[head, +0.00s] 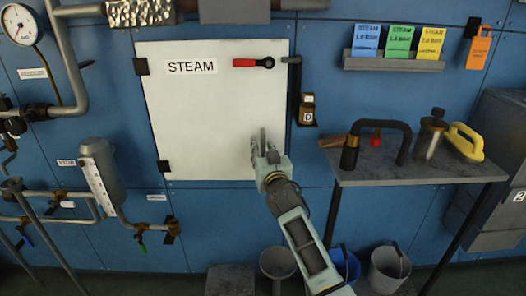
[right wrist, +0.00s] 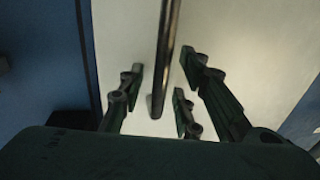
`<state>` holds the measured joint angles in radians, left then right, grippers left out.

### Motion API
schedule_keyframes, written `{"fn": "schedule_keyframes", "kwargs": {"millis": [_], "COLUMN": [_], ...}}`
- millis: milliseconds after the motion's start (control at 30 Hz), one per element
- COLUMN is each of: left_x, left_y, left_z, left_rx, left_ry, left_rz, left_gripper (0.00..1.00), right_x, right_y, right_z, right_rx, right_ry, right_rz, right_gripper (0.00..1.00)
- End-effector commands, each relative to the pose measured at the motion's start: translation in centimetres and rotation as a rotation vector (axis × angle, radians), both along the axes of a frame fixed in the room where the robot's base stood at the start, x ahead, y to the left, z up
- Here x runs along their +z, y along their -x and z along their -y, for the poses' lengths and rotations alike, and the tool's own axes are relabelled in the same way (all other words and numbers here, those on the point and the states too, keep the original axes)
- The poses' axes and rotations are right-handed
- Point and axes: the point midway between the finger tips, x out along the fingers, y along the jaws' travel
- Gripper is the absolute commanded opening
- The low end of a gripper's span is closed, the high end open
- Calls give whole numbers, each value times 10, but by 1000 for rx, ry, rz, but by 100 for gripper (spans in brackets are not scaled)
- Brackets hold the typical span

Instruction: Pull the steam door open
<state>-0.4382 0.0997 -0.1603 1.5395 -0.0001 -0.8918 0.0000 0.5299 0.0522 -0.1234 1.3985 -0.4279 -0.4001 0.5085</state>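The steam door (head: 215,115) is a white square panel labelled STEAM on the blue wall, and it looks closed. Dark hinges show at its left edge. A red-handled lever (head: 254,63) lies horizontal at its upper right. My right gripper (head: 263,143) is in front of the door's lower right part. In the right wrist view its fingers (right wrist: 160,90) are spread, with a dark upright bar (right wrist: 166,50) in the gap between them. The fingers look apart from the bar, and the white door is behind. My left gripper is not in view.
A grey shelf table (head: 415,172) at right holds a black bent pipe (head: 378,128), a flask-like item and a yellow handle. A small brass lock-like item (head: 307,108) hangs right of the door. Buckets (head: 388,268) stand below. Pipes and gauges (head: 97,178) fill the left.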

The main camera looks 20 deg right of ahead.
Motion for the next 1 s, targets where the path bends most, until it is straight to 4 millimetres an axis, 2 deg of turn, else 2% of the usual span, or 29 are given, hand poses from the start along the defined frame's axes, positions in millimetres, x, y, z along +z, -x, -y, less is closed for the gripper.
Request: {"fn": "schedule_keyframes", "kwargs": {"millis": [200,533,1000], "left_x": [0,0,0], "left_y": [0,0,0], "left_z": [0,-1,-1], "left_rx": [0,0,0], "left_ry": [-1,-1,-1], "left_rz": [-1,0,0], "left_gripper": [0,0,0], "right_x": [0,0,0], "right_y": [0,0,0], "right_z": [0,0,0], "right_rx": [0,0,0], "right_ry": [1,1,1], "right_rz": [0,-1,-1], "right_gripper": [29,0,0]}}
